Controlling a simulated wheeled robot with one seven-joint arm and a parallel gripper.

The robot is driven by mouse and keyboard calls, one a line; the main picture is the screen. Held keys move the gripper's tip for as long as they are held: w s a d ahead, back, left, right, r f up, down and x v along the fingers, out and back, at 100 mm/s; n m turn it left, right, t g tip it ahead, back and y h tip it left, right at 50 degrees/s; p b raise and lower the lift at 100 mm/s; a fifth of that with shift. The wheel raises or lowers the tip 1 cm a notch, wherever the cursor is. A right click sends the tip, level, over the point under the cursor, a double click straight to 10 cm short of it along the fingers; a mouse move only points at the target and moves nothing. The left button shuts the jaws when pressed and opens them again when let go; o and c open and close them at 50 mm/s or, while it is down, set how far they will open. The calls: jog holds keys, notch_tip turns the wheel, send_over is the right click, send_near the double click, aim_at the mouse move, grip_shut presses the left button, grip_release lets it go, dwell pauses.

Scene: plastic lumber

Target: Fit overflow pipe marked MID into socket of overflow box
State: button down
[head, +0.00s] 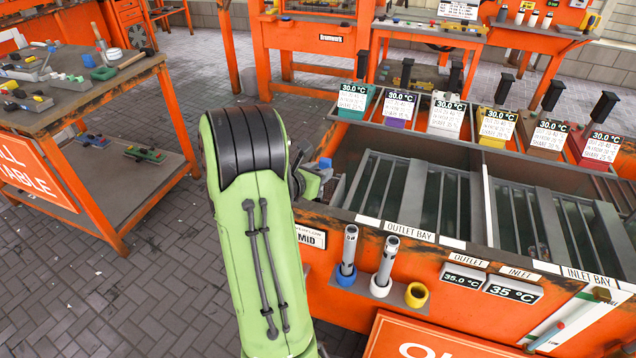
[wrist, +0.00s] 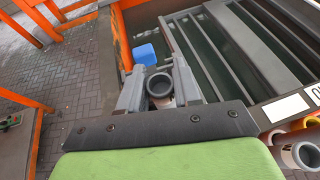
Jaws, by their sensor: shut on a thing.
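My gripper (wrist: 159,84) is shut on a grey pipe (wrist: 158,86), whose open round end faces the wrist camera between the two fingers. The held pipe's marking cannot be read. In the head view my gripper (head: 318,180) is mostly hidden by my green arm, at the tank's left corner. A blue block (wrist: 145,54) sits just beyond the fingers; it also shows in the head view (head: 325,163). I cannot tell whether it belongs to the overflow box. A plate ending in MID (head: 311,237) is partly covered by my arm. The socket is not clearly visible.
Two pipes stand in a blue holder (head: 345,276) and a white holder (head: 380,287) on the tank's front; the yellow holder (head: 416,295) is empty. Slatted bays (head: 410,195) fill the tank. A workbench (head: 75,100) stands left, with paved floor between.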

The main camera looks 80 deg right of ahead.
notch_tip(320, 180, up, 8)
jog(key=p, duration=0.3)
jog(key=shift+r+p, duration=0.15)
jog(key=shift+p, duration=0.2)
notch_tip(320, 180, down, 9)
jog(key=d+m+g+b, duration=0.1)
jog(key=d+b, duration=0.1)
jog(key=b, duration=0.2)
jog(key=shift+w+r+g, duration=0.15)
jog(key=shift+w+g, duration=0.15)
jog(key=shift+a+p, duration=0.1)
jog(key=shift+p, duration=0.8)
dwell(0.6)
jog(key=shift+f+b, duration=1.05)
jog(key=shift+f, duration=0.75)
jog(key=shift+r, duration=0.1)
notch_tip(320, 180, up, 3)
jog(key=p, duration=0.3)
jog(key=shift+p, duration=0.7)
dwell(1.3)
